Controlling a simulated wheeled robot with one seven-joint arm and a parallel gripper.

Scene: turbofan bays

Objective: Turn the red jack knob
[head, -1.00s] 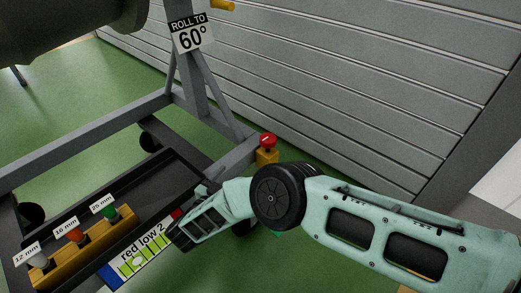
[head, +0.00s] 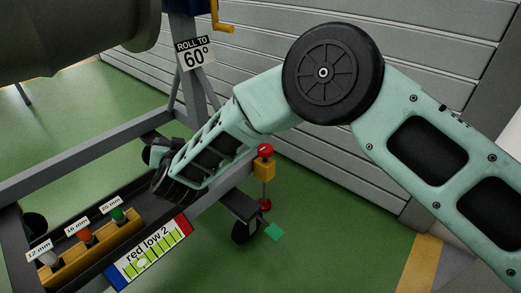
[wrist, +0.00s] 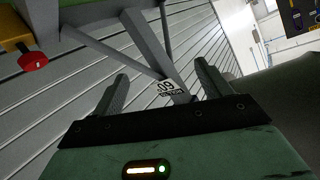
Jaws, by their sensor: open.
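The red jack knob (head: 265,150) sits on top of a yellow block (head: 264,168) at the corner of the grey stand, right of my forearm in the head view. A thin stem runs down from the block to a red disc (head: 264,205) near the floor. In the wrist view the red knob (wrist: 33,62) hangs below the yellow block (wrist: 14,40) at the upper left, apart from my fingers. My gripper (wrist: 162,78) is open and empty, with a stand post and its sign behind the gap. In the head view my fingers cannot be made out clearly.
The grey stand (head: 80,152) carries a "ROLL TO 60°" sign (head: 195,54) and a yellow handle (head: 222,24). A yellow rack (head: 75,262) with several coloured knobs and a "red low 2" gauge (head: 148,255) are at lower left. Green floor (head: 335,225) is clear at right.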

